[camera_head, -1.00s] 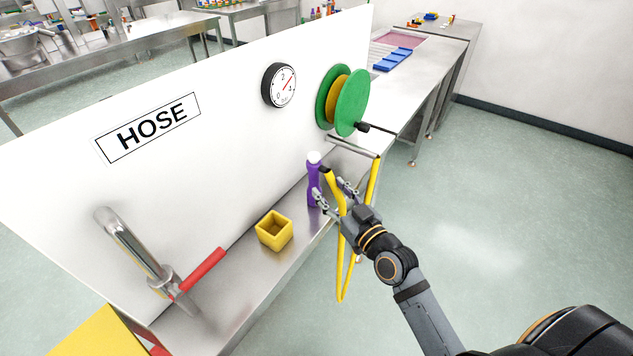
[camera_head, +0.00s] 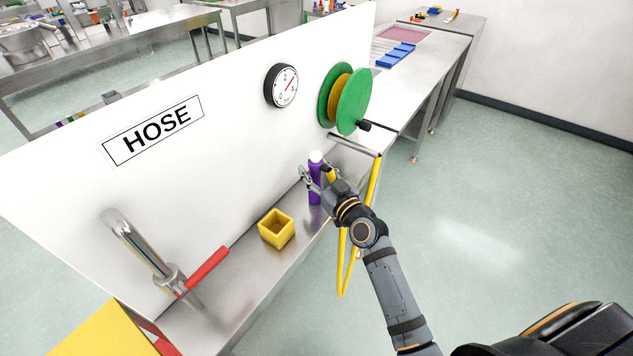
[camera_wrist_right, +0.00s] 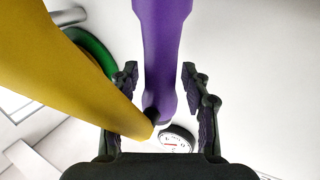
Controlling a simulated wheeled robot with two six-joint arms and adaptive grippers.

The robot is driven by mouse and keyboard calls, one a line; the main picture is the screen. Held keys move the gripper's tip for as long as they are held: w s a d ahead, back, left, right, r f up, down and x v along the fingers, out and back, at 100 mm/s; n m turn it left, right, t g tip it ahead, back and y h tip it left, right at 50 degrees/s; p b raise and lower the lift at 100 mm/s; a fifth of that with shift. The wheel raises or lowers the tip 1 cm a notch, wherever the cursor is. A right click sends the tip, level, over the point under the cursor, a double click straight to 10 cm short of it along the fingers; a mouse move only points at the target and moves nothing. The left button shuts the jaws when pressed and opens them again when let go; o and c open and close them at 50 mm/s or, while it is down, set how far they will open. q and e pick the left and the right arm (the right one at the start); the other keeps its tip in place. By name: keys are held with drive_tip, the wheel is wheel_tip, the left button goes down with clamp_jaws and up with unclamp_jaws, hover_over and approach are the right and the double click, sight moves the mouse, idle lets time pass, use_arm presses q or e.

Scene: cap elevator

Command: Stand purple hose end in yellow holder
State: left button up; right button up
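The purple hose end (camera_head: 315,190) with a white tip stands upright near the reel, above the bench edge. In the right wrist view, the purple hose end (camera_wrist_right: 163,40) lies between the fingers of my right gripper (camera_wrist_right: 159,75), with a gap visible on each side. The right gripper (camera_head: 319,176) is open around it. The yellow hose (camera_head: 373,190) hangs in a loop off the bench front; in the wrist view the yellow hose (camera_wrist_right: 70,70) meets the purple end at a dark joint. The yellow holder (camera_head: 277,240), a square open box, is empty on the bench. My left gripper is out of view.
A green reel (camera_head: 352,100) and a gauge (camera_head: 281,86) are on the white panel (camera_head: 235,120). A metal tap with a red lever (camera_head: 207,270) stands at the bench's left end. The bench between lever and holder is clear.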

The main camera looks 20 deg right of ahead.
clamp_jaws()
idle(0.4)
